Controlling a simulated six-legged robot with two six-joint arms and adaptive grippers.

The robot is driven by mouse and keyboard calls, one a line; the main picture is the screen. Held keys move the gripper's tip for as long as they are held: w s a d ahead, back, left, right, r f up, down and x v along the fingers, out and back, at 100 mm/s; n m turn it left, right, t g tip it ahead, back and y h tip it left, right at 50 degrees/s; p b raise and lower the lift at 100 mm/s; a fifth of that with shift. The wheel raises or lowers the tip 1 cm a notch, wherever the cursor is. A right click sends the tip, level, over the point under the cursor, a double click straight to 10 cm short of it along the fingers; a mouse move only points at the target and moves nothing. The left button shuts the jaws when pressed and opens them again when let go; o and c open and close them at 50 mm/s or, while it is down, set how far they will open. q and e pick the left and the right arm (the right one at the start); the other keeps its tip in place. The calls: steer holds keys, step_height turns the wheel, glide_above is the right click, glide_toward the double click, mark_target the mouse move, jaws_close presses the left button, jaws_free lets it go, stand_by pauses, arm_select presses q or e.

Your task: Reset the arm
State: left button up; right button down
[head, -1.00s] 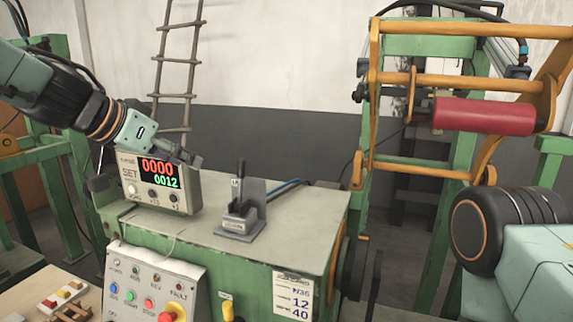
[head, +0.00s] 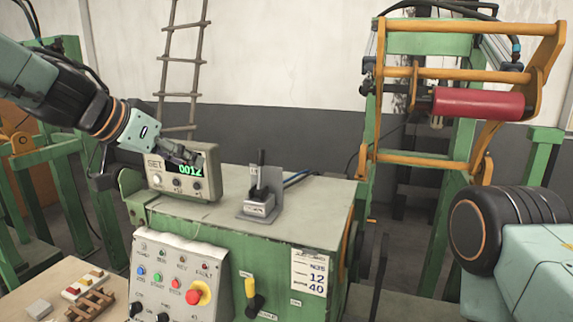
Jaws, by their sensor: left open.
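My left arm comes in from the left. Its gripper (head: 140,164) is open and empty, its fingers apart in front of and beside the counter box (head: 205,185). One finger covers part of the box's display, where green digits 0012 show; the upper row is hidden. I cannot tell whether a finger touches the box. My right arm shows at the lower right as a dark joint and a pale green link; its gripper is out of view.
The box stands on a green machine cabinet (head: 320,207) beside a lever switch (head: 259,190). A control panel (head: 176,280) with a red emergency button is on the front. A red roller (head: 480,104) hangs in an orange frame (head: 455,76) at the right. A ladder (head: 181,60) leans behind.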

arm_select(q)
steer(key=s+d+f+m+h+b, duration=0.25)
steer(key=d+f, duration=0.25)
steer(key=f, duration=0.5)
steer(key=s+a+f+n+y+b, duration=0.1)
steer(key=s+f+n+b, duration=0.15)
steer(key=f, duration=0.75)
steer(key=s+a+f+n+y+b, duration=0.1)
steer(key=s+f+y+b, duration=0.2)
steer(key=f, duration=0.7)
steer(key=s+a+f+n+b, duration=0.2)
steer(key=f+b, duration=0.2)
steer(key=f, duration=0.6)
steer(key=s+a+f+n+g+y+b, duration=0.1)
steer(key=s+f+g+b, duration=0.3)
steer(key=s+f, duration=1.1)
steer(key=s+a+f+n+g+y+b, duration=0.2)
steer(key=s+f+b, duration=0.7)
steer(key=s+f, duration=0.7)
step_height(320, 180, down, 2)
steer(key=a+g+y, duration=0.1)
steer(key=a+g, duration=0.1)
steer(key=shift+s+f+g, duration=0.15)
steer(key=shift+f+g, duration=0.1)
steer(key=shift+g, duration=0.15)
arm_select(e)
step_height(320, 180, down, 25)
steer(key=shift+a, duration=0.15)
